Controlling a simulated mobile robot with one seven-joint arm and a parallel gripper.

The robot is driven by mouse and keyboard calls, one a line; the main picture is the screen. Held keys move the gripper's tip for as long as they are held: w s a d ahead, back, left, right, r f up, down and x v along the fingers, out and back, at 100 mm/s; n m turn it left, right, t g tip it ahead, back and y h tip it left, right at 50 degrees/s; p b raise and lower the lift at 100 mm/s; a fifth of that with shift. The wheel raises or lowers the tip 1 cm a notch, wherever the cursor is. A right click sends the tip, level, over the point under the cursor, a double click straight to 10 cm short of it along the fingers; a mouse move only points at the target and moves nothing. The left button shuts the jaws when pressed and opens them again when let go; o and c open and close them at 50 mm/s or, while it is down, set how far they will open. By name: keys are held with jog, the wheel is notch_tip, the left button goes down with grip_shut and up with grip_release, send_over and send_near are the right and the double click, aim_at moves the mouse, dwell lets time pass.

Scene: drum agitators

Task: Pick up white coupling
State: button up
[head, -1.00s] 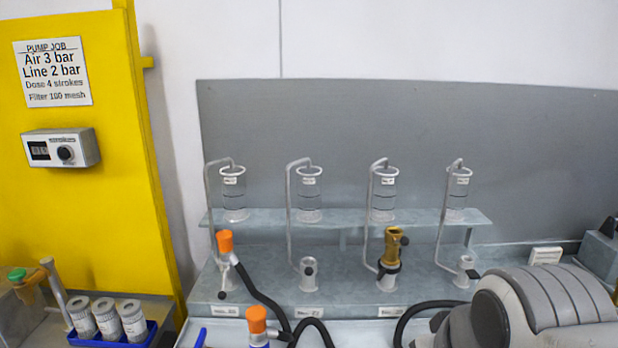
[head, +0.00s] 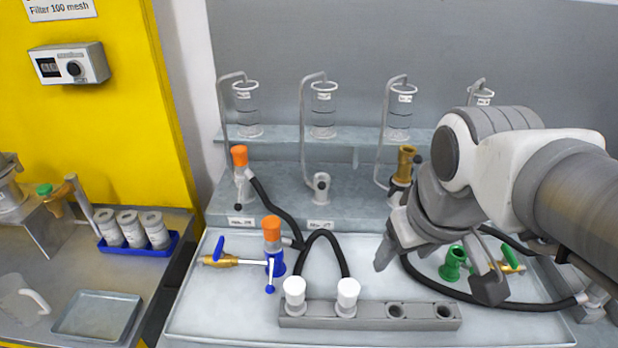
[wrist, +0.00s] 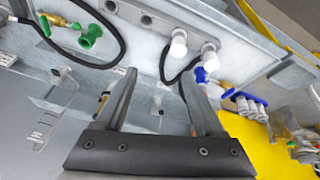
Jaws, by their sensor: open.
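Two white couplings stand side by side in the left part of a grey holder block (head: 374,322) at the tray's front. They are the left white coupling (head: 295,292) and the right white coupling (head: 347,294). In the wrist view the two couplings show near the top, one (wrist: 178,44) left of the other (wrist: 209,52). My gripper (head: 436,272) is open and empty, above the tray to the right of and behind the couplings. It also shows in the wrist view (wrist: 160,85), its fingers apart and touching nothing.
Two empty holes are in the block's right half. An orange-capped blue fitting (head: 272,244) stands left, with black hoses (head: 322,236) looping behind the couplings. A green fitting (head: 453,263) lies right. A raised shelf with glass cylinders (head: 323,110) is behind. The tray's left front (head: 215,310) is clear.

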jog(key=shift+o, duration=1)
jog(key=w+a+f+n+g, duration=0.1)
jog(key=w+a+n+g, duration=0.1)
jog(key=w+a+n, duration=0.3)
jog(key=shift+a+n+p, duration=0.4)
jog(key=shift+a+p, duration=0.05)
jog(key=shift+a, duration=0.45)
jog(key=n+g, duration=0.2)
jog(key=n, duration=0.4)
send_over(296, 282)
notch_tip(296, 282, down, 5)
notch_tip(296, 282, down, 12)
jog(key=shift+r, duration=0.15)
jog(key=f, duration=0.5)
jog(key=shift+s+a+f+b, duration=0.1)
jog(key=shift+s+b, duration=0.1)
jog(key=shift+b, duration=0.15)
grip_shut()
